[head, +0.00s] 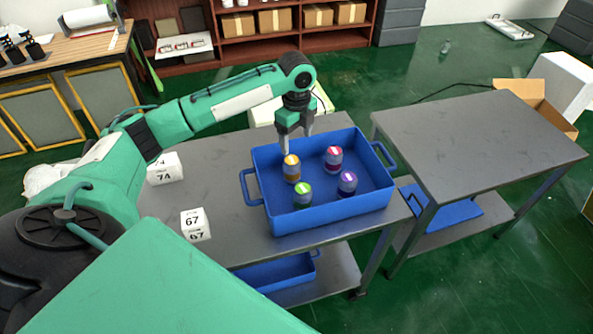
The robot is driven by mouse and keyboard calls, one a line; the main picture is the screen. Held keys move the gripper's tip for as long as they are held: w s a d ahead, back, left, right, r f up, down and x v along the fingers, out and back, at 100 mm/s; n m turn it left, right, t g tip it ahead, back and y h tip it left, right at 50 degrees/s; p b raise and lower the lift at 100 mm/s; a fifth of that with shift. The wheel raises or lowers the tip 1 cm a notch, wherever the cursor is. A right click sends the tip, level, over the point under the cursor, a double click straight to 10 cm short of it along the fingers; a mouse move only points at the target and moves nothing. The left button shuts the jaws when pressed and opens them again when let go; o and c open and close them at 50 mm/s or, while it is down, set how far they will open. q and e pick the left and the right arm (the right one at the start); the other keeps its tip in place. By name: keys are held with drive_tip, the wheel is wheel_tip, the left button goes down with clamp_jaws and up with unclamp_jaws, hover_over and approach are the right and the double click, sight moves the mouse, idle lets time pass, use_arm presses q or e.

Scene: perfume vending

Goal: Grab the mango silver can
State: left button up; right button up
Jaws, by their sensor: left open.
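A can with an orange-yellow top and body (291,169), the likely mango one, stands in the left part of the blue crate (336,212). Its label is too small to read. A can with a red top (333,158), one with a green top (303,195) and one with a purple top (347,183) stand in the same crate. My left gripper (297,146) points down over the crate's back left part, just above and behind the orange can. It is open with nothing between its fingers. My right gripper is not in view.
The crate stands on a grey table (240,228). White number blocks 67 (195,224) and 74 (165,169) stand left of it. A second grey table (470,130), bare on top, is at the right. An open cardboard box (540,103) is behind it.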

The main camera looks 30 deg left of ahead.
sight(294, 159)
use_arm(q)
drive_tip(key=f, duration=0.4)
drive_tip(key=f+p, duration=0.1)
drive_tip(key=f, duration=0.2)
drive_tip(key=shift+s, duration=0.3)
drive_tip(key=shift+f, duration=0.35)
drive_tip(key=shift+s+a+f, duration=0.15)
drive_tip(key=shift+f, duration=0.35)
drive_tip(key=f, duration=0.1)
drive_tip(key=f+p, duration=0.1)
drive_tip(key=f, duration=0.1)
drive_tip(key=shift+s+a+f, duration=0.2)
drive_tip(key=shift+a+f, duration=0.05)
drive_tip(key=shift+f, duration=0.45)
drive_tip(key=shift+c, duration=0.4)
drive_tip(key=c, duration=1.1)
